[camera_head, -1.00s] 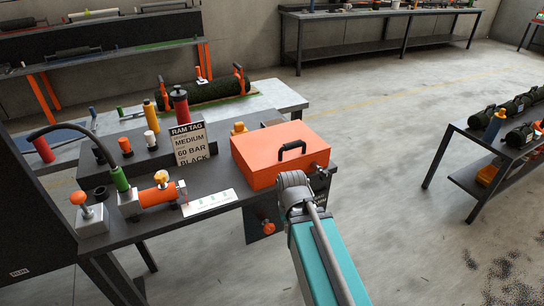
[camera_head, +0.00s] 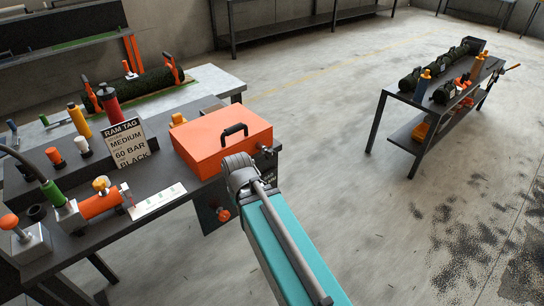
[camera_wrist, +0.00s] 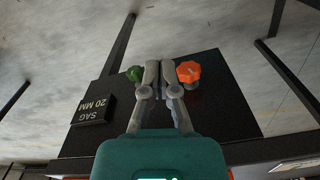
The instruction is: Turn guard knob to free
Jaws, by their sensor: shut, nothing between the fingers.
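An orange lobed knob (camera_wrist: 188,72) sits on a black panel (camera_wrist: 215,105) in the wrist view. An orange knob (camera_head: 223,214) also shows on the dark panel below the bench edge in the head view. My gripper (camera_wrist: 160,68) is shut and empty, its fingertips just left of the orange knob in the wrist picture; I cannot tell whether they touch it. A green knob (camera_wrist: 135,73) lies just left of the fingers. In the head view my arm hides the fingers. No marking for the knob's setting is readable.
A black "SAG 20 MM" label (camera_wrist: 92,110) appears upside down on the panel. An orange case (camera_head: 215,138) stands on the bench near my arm, beside a "RAM TAG" sign (camera_head: 125,145).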

